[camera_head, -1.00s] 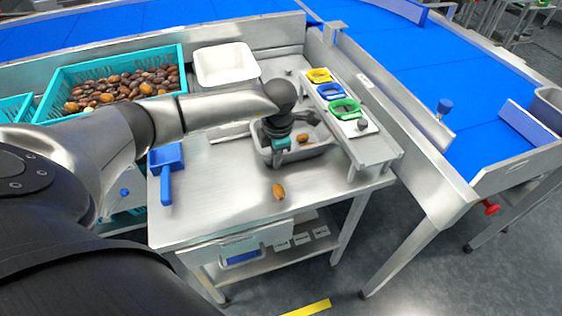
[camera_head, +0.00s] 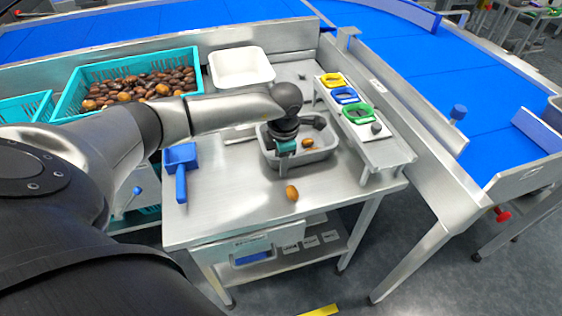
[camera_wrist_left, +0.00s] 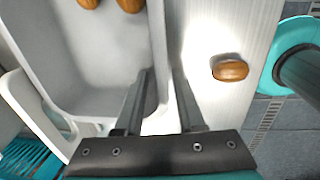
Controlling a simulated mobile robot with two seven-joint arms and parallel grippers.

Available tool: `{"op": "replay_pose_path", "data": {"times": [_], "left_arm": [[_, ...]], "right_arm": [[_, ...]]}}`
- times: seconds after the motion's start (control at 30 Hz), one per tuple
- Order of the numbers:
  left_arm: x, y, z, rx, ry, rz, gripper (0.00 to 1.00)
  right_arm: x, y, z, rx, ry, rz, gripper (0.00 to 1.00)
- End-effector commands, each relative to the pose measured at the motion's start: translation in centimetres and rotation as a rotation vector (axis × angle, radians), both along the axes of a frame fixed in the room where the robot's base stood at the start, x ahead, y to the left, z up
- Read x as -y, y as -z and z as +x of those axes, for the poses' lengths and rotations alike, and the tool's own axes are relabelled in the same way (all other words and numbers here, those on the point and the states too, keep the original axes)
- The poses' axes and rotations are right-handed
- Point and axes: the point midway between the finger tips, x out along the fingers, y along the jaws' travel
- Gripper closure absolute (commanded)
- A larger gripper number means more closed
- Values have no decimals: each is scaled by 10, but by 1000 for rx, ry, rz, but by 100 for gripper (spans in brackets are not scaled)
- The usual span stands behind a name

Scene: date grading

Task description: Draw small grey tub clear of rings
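The small grey tub (camera_head: 305,162) sits on the steel table with orange-brown dates (camera_head: 309,143) in it. It also shows at the upper left of the left wrist view (camera_wrist_left: 90,70). My left gripper (camera_wrist_left: 163,72) is at the tub's near wall, also seen in the head view (camera_head: 284,168). Its fingers stand apart, one inside the tub and one outside, with the wall between them; a bright gap shows beside the outer finger. The yellow (camera_head: 334,80), blue (camera_head: 345,96) and green (camera_head: 357,114) rings lie on a raised shelf right of the tub. My right gripper is out of view.
A loose date (camera_head: 292,192) lies on the table in front of the tub. A blue scoop (camera_head: 181,171) lies at the left. A white tray (camera_head: 241,68) and a teal crate of dates (camera_head: 100,68) stand behind. The table's front right is clear.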

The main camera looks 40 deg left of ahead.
Motion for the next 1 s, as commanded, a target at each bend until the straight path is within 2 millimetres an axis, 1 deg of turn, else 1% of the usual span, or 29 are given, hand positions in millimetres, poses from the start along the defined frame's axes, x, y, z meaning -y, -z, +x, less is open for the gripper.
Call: {"op": "replay_pose_path", "data": {"times": [0.23, 0.37, 0.47, 0.57, 0.67, 0.8, 0.9, 1.0], "left_arm": [[0, 0, 0, 0, 0, 0, 60], [1, -9, -1, 0, 0, 0, 60], [2, -25, -2, 1, 1, 0, 60], [4, -49, -3, 4, 1, 1, 60], [7, -74, -4, 5, 2, 0, 60], [10, -106, -7, 5, 1, 1, 60], [13, -125, -9, 4, 0, 0, 60], [14, -138, -10, 2, 0, 0, 60]], "right_arm": [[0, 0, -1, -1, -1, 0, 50], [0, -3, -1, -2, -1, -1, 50], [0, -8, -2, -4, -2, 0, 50], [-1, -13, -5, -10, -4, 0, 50], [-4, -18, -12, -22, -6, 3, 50], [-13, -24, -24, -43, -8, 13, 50], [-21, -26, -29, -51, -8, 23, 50], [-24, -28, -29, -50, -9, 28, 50]]}}
